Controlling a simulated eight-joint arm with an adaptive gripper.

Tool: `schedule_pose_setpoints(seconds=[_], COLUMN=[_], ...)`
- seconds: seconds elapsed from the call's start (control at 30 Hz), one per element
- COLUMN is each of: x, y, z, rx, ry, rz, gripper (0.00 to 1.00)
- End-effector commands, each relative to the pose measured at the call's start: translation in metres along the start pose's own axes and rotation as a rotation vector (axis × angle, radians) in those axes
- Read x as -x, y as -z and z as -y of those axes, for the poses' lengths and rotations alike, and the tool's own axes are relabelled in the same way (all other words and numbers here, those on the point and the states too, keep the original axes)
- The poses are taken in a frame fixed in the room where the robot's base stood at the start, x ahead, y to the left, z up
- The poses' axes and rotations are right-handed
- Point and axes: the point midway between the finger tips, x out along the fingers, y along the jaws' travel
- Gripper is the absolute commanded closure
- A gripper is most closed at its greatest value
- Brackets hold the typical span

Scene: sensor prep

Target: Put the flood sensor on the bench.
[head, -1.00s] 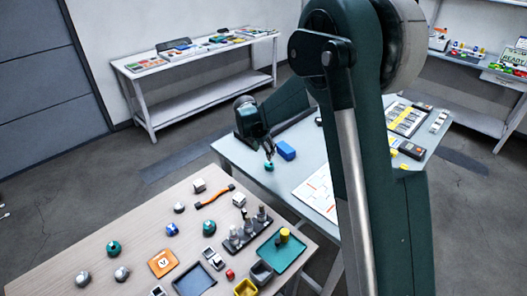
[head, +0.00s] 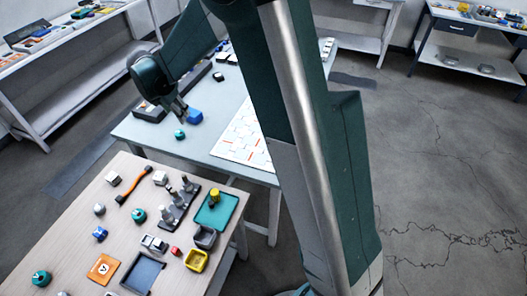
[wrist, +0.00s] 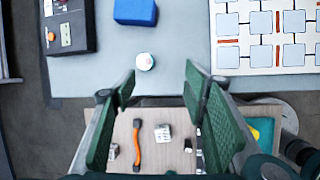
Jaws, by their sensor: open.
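A small round teal device with a pale top, which looks like the flood sensor (head: 180,134), rests on the pale blue-grey bench (head: 150,130) near its front edge. In the wrist view the sensor (wrist: 144,61) shows its white top, beyond my fingertips. My gripper (head: 183,118) is above and close to it in the head view. In the wrist view my gripper (wrist: 158,84) has its two green fingers spread wide with nothing between them. The exact height of the fingertips above the bench is hard to tell.
A blue box (head: 195,117) lies just behind the sensor, and a white board with orange marks (head: 240,140) lies to the right. A dark case (wrist: 68,25) is at the left. The wooden table (head: 75,225) in front holds several small items, including similar teal pucks.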

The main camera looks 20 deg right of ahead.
Motion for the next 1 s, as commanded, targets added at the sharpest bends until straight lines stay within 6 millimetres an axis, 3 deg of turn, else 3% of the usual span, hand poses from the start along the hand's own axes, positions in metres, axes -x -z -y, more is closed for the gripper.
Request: schedule_pose_setpoints(seconds=[0.4,1.0], x=[0.075,0.16], y=[-0.022,-0.027], z=[0.067,0.17], rx=[-0.359,-0.875], ry=[-0.047,-0.107], rz=[-0.021,-0.069], gripper=[0.56,0.56])
